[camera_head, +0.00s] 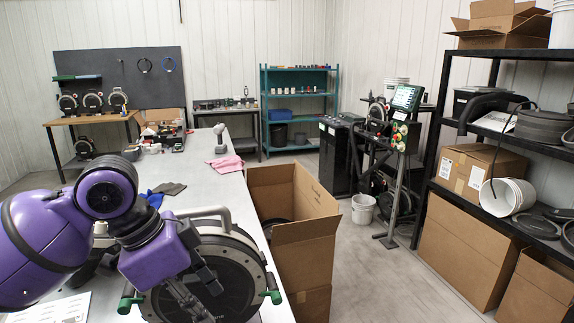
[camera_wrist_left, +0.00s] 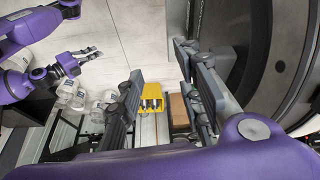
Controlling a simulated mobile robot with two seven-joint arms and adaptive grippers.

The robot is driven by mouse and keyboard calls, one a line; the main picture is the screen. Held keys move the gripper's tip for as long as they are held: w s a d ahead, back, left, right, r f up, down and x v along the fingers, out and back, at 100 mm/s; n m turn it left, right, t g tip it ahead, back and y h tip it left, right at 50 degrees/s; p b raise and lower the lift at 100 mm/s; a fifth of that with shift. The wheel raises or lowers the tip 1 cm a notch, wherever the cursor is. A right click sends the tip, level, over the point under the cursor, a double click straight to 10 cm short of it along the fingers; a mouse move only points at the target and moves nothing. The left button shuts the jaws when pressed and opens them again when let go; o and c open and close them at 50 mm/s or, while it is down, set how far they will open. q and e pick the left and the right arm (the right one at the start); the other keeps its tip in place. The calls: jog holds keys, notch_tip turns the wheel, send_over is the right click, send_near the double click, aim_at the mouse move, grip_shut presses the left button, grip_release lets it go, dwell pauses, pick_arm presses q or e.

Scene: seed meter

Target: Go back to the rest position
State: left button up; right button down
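The seed meter (camera_head: 240,276), a large round black disc in a grey metal frame with green clamps, sits at the near end of the long table (camera_head: 205,184). My left arm comes in from the left, and my left gripper (camera_head: 192,299) is in front of the disc. In the left wrist view my left gripper (camera_wrist_left: 160,95) has its fingers apart with nothing between them. The seed meter (camera_wrist_left: 277,62) is just right of the fingers; I cannot tell if they touch it. My right gripper (camera_wrist_left: 91,53) shows small at upper left, fingers apart and empty.
An open cardboard box (camera_head: 305,235) stands right beside the table. A pink cloth (camera_head: 225,165) and dark gloves (camera_head: 168,189) lie farther along the table. A black shelf (camera_head: 500,150) with boxes and buckets stands at right. The floor (camera_head: 375,275) between is mostly clear.

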pick_arm(q)
jog(key=s+f+n, duration=0.3)
jog(key=s+f, duration=0.2)
jog(key=f, duration=0.7)
jog(key=s+f+n, duration=0.2)
jog(key=s+f, duration=0.4)
jog(key=f, duration=0.6)
jog(key=s+a+f+n+y, duration=0.2)
jog(key=s+a+f+n, duration=0.1)
jog(key=s, duration=0.4)
jog(key=s+a+f+n+y, duration=0.1)
jog(key=s+a+f+n, duration=0.15)
jog(key=s, duration=0.55)
jog(key=s+a+f+n+y, duration=0.2)
jog(key=s+a+f+n, duration=0.15)
jog(key=s, duration=0.35)
jog(key=w+d+f+m+t+h, duration=0.1)
jog(key=w+d+f+t, duration=0.3)
jog(key=w+f, duration=0.5)
jog(key=shift+w+f+t+p, duration=0.25)
jog(key=shift+f+t, duration=0.5)
jog(key=shift+t, duration=0.65)
